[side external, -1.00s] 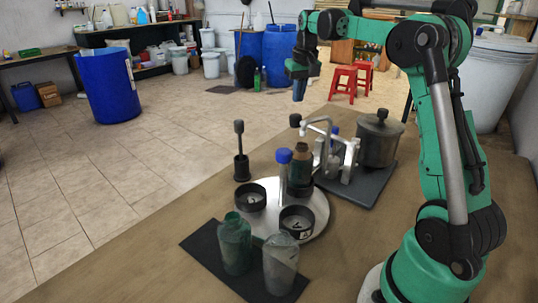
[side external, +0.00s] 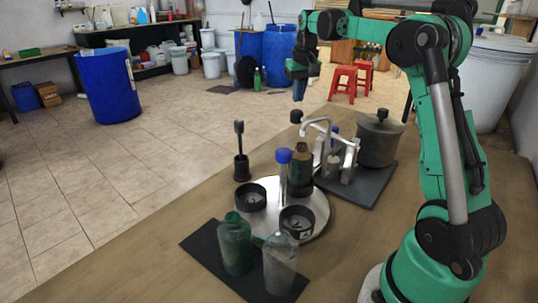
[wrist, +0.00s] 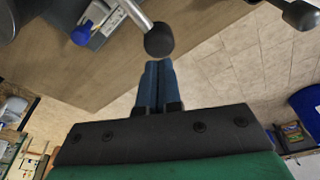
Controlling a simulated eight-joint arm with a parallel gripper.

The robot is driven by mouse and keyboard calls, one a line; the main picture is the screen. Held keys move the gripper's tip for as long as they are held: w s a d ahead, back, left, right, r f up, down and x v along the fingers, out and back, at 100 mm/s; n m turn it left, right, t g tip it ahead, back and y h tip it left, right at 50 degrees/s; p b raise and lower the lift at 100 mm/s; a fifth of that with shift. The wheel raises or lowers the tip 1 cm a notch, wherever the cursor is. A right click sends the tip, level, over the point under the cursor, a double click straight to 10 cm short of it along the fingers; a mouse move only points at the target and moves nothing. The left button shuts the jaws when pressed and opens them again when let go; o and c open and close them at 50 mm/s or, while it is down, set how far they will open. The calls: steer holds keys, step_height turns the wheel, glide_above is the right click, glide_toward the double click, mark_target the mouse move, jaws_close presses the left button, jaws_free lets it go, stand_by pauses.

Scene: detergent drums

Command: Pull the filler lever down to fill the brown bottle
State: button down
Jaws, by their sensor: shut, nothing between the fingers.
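My gripper (side external: 299,98) is shut and empty, pointing down above the filler. The filler lever's black knob (side external: 296,116) is just below the fingertips in the side view. In the wrist view the knob (wrist: 159,40) on its metal rod appears right beyond my blue fingertips (wrist: 157,64); I cannot tell whether they touch. The metal filler (side external: 340,155) stands on a dark base beside a lidded pot.
The turntable (side external: 318,222) also carries black ring holders (side external: 297,220) and a blue-capped item (side external: 283,156). A black-knobbed post (side external: 240,150) stands left of the turntable.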

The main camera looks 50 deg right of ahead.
steer(key=shift+w+d+v, duration=0.1)
steer(key=shift+w+v, duration=0.05)
steer(key=shift+v, duration=0.85)
steer(key=shift+w+d+v, duration=0.1)
steer(key=shift+w+v, duration=0.1)
steer(key=shift+v, duration=0.8)
steer(key=shift+r, duration=0.1)
steer(key=shift+a, duration=0.25)
steer(key=s+a+f+n+t, duration=0.1)
steer(key=s+a+f+n, duration=0.1)
steer(key=a, duration=0.6)
steer(key=s+a+f+n+t, duration=0.2)
steer(key=s+a, duration=0.3)
steer(key=a, duration=0.3)
steer(key=s+a+f+n+t+y, duration=0.1)
steer(key=s+a+f+n+t, duration=0.1)
steer(key=a, duration=0.6)
step_height(320, 180, down, 3)
steer(key=shift+s+a+r, duration=0.15)
steer(key=shift+s+a, duration=0.05)
steer(key=shift+s, duration=0.65)
